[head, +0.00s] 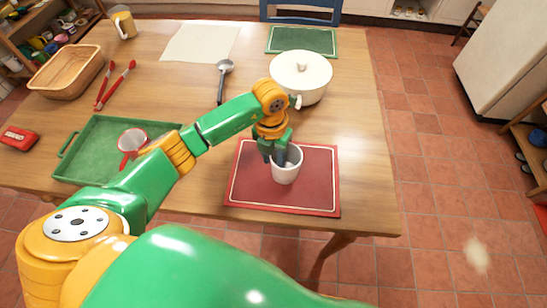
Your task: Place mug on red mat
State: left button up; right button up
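The white mug (287,172) is upright over the middle of the red mat (250,190), which has a pale border line. It appears to rest on the mat, though a small gap under it cannot be ruled out. My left gripper (276,154) points down at the mug's left rim. One dark finger seems to reach inside the mug and the other is at its outer left side. Whether the fingers press on the wall cannot be told. The mug's handle cannot be made out. My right gripper is not in view.
A green tray (95,147) holds a red-rimmed item (131,143). Red tongs (115,83) and a wooden basket (68,72) lie left. The table's front edge is close to the mat.

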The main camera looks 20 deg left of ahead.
pick_arm(q)
notch_tip(320, 180, up, 12)
jog(key=shift+a+f, duration=0.2)
dwell(0.4)
